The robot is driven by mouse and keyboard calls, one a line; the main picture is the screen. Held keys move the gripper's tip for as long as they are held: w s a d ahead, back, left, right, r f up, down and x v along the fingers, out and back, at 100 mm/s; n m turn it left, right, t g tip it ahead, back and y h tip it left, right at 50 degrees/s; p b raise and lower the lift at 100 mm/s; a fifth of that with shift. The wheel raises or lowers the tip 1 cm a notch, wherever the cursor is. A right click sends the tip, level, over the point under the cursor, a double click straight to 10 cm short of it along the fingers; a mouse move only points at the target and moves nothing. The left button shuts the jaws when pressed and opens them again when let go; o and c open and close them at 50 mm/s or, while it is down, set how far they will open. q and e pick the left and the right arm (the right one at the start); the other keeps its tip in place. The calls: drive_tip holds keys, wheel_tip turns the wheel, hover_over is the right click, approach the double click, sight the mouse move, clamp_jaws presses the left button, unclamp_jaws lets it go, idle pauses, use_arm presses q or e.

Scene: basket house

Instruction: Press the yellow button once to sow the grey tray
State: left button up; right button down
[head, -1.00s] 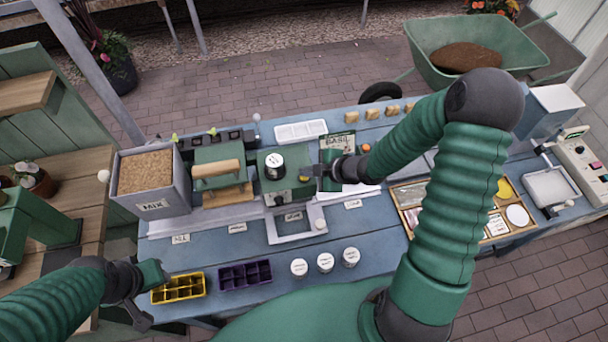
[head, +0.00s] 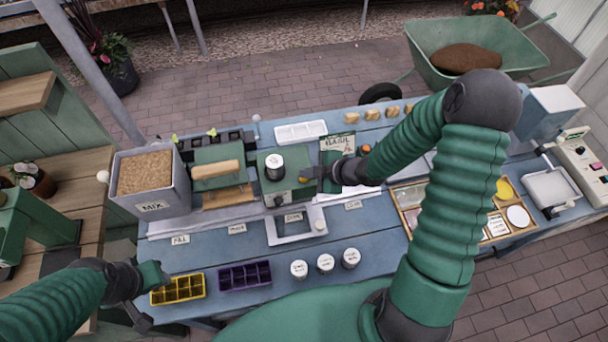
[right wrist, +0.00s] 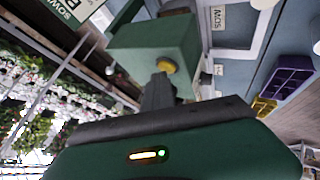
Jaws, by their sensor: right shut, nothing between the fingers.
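The yellow button (right wrist: 167,66) is on the side of a green box-shaped seeder (head: 270,190) with a jar on top. In the head view the button (head: 303,181) is partly covered by my right gripper (head: 312,174). My right gripper is shut and empty, its fingertips at the button in the right wrist view (right wrist: 161,80); I cannot tell whether they touch it. A dark grey celled tray (head: 232,136) stands at the back; I cannot tell if it is the task's grey tray. My left gripper (head: 152,290) is beside a yellow tray, its jaw state unclear.
A yellow tray (head: 178,289), a purple tray (head: 245,275) and several white-lidded jars (head: 325,263) line the front edge. A light grey frame (head: 276,237) juts out before the seeder. A mix bin (head: 180,199) stands left. A white tray (head: 300,131) lies at the back.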

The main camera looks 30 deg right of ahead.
drive_tip(key=shift+r+p, duration=0.65)
drive_tip(key=shift+r, duration=0.2)
wheel_tip(320, 180, up, 5)
drive_tip(key=p, duration=0.4)
drive_tip(key=shift+p, duration=0.4)
